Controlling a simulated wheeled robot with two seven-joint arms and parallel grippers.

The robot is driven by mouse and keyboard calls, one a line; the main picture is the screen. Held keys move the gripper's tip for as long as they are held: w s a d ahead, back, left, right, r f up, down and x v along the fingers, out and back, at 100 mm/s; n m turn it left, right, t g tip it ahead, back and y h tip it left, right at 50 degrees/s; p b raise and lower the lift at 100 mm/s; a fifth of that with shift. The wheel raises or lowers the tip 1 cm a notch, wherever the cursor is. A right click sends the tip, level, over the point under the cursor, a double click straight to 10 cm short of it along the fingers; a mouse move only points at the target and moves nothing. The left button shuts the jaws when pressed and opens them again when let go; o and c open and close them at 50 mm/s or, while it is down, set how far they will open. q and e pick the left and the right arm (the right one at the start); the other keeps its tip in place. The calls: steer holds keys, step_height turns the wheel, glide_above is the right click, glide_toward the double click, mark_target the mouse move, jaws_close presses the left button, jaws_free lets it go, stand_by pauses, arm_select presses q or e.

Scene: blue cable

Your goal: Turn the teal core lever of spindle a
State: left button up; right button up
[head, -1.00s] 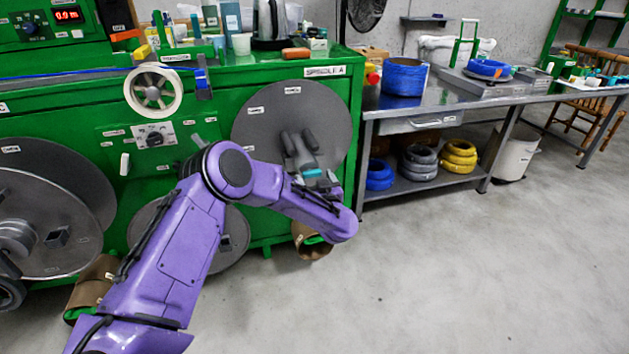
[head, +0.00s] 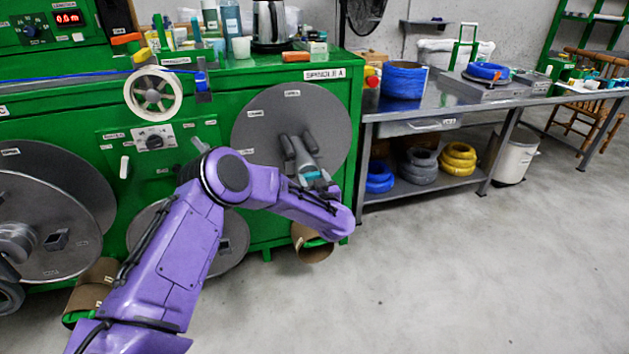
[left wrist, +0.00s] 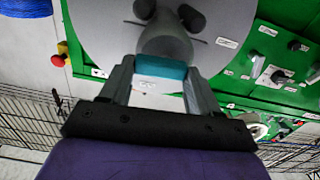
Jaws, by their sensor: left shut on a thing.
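The teal core lever (head: 311,178) is at the lower end of the grey core on the grey disc of spindle A (head: 262,128). In the left wrist view the lever (left wrist: 160,68) lies between the two grey fingers of my left gripper (left wrist: 161,76), which is shut on it. In the head view my purple forearm comes across from the left and hides most of this gripper. The core's dark jaws (head: 296,147) stick out above the lever. My right gripper is in neither view.
The green machine (head: 221,90) carries cups and bottles on top. A second large disc (head: 60,200) is at the left. A metal bench (head: 440,105) at right holds cable coils, with more coils (head: 459,157) on its shelf. The floor in front is clear.

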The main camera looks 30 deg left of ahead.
arm_select(q)
steer(key=n, duration=0.3)
steer(key=shift+s+n, duration=0.1)
steer(key=shift+n, duration=0.3)
steer(key=n, duration=0.4)
steer(key=shift+s+a+n+b, duration=0.1)
steer(key=shift+a+n+b, duration=0.05)
steer(key=shift+n+b, duration=0.2)
steer(key=n+b, duration=0.1)
steer(key=n, duration=0.3)
steer(key=shift+s+f+n+b, duration=0.1)
steer(key=shift+f+n+b, duration=0.05)
steer(key=shift+n+b, duration=0.15)
steer(key=shift+s+a+n+b, duration=0.1)
steer(key=shift+n+b, duration=0.75)
steer(key=shift+n, duration=1.2)
steer(key=o, duration=1.1)
steer(key=shift+c, duration=0.2)
